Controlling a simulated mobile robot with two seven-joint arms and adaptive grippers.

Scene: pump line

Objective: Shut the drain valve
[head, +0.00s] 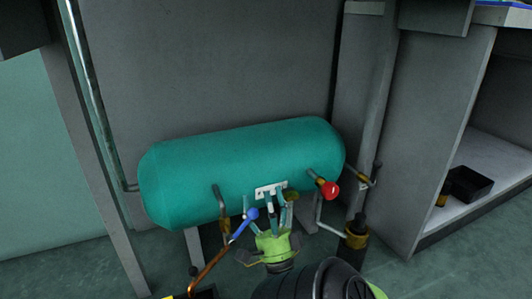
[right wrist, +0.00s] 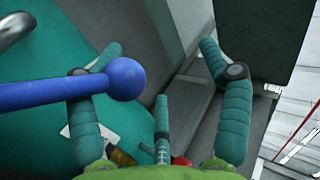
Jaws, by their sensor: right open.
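A blue lever with a ball end (head: 252,214) sticks up at the front of the teal tank (head: 180,180), above a copper-coloured pipe (head: 208,268). I take it for the drain valve's handle, though no label can be read. My right gripper (head: 273,211), green with teal fingers, is just to the right of the ball. In the right wrist view the blue ball (right wrist: 125,79) and its rod cross in front of the left finger of my open gripper (right wrist: 165,75). Whether they touch I cannot tell. The valve body is partly hidden. My left gripper is out of view.
A red knob (head: 329,189) sticks out at the tank's right end, near the gripper. A bent grey pipe (head: 219,203) stands left of the blue lever. A dark cylinder with a brass collar (head: 356,236) is at the right. A black box (head: 471,186) lies on the shelf.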

